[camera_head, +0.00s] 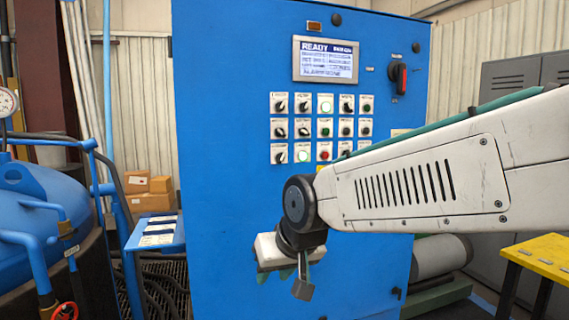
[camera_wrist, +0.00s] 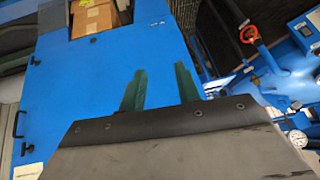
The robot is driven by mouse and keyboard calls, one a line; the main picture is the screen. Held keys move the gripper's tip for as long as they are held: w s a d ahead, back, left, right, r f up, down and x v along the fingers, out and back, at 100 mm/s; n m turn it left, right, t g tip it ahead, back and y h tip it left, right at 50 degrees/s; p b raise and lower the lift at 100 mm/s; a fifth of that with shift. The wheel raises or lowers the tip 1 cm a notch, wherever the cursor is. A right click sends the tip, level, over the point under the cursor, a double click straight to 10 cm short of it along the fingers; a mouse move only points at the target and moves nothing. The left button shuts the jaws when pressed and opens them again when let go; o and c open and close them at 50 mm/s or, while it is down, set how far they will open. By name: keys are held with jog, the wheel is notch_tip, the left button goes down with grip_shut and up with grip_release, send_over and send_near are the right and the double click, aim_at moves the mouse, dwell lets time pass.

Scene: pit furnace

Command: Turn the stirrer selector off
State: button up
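The blue control cabinet (camera_head: 225,220) faces me in the head view. Its panel has three rows of small switches and lamps on white plates. Several black selector knobs, such as the top-left one (camera_head: 280,106), sit there; their labels are too small to read, so I cannot tell which is the stirrer selector. My gripper (camera_head: 290,274) hangs below the panel, in front of the cabinet, pointing down. In the wrist view its two green fingers stand apart with nothing between them (camera_wrist: 160,88). My arm comes in from the right and covers the area right of and below the panel.
A blue shelf with papers (camera_head: 157,238) and a blue vessel (camera_head: 30,200) stand left. A yellow-topped table (camera_head: 545,256) is right. The space before the cabinet's left half is clear.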

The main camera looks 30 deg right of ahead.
jog(key=w+d+r+m+t+h, duration=0.1)
jog(key=w+d+r+m+t, duration=0.2)
jog(key=w, duration=0.8)
jog(key=m+t+h, duration=0.7)
jog(key=t+h, duration=0.2)
jog(key=t, duration=0.1)
send_near(281, 160)
jog(key=x, duration=0.8)
jog(key=shift+w+d+r, duration=0.1)
jog(key=shift+w+d, duration=0.05)
jog(key=shift+w, duration=0.1)
grip_shut()
